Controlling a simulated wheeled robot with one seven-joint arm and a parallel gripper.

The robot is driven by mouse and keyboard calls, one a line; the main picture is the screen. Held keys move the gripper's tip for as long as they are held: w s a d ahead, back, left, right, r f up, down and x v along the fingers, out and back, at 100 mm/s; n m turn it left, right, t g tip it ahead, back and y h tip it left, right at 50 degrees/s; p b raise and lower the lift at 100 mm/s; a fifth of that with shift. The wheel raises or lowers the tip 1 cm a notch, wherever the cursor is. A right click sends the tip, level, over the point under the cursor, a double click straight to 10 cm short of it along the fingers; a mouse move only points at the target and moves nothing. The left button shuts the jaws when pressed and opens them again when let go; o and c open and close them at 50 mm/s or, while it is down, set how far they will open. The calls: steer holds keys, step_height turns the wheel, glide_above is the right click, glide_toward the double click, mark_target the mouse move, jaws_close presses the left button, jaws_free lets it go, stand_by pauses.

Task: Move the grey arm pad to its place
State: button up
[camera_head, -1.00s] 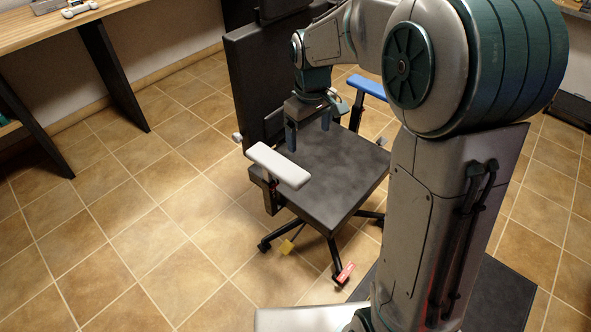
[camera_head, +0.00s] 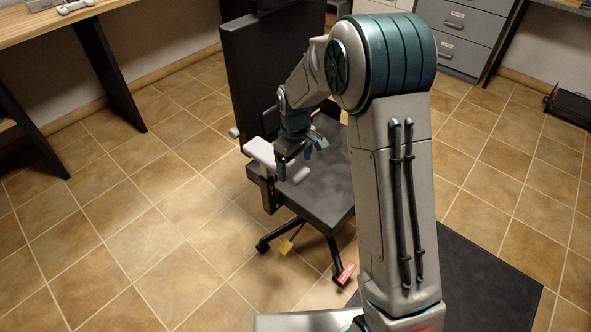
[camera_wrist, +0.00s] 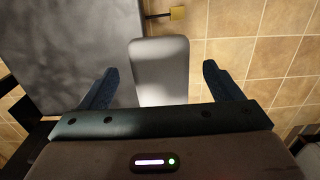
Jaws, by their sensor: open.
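The grey arm pad (camera_head: 259,151) is a pale, rounded bar at the left side of the black office chair (camera_head: 327,196). It stands on the armrest support beside the seat. My gripper (camera_head: 300,160) is open, just above the pad and partly in front of it. In the wrist view the pad (camera_wrist: 160,62) lies between the two blue fingers, with a gap on each side. I cannot tell how far above it the fingertips are.
The tall backrest (camera_head: 262,75) stands behind the gripper. A wooden desk (camera_head: 70,30) is at the far left, grey drawers (camera_head: 455,40) at the back. The tiled floor left of the chair is clear.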

steer(key=shift+f, duration=1.25)
steer(key=c, duration=1.4)
step_height(320, 180, down, 6)
steer(key=b, duration=0.3)
steer(key=shift+s+f, duration=0.15)
steer(key=shift+f, duration=0.05)
steer(key=o, duration=1.4)
steer(key=shift+f, duration=0.1)
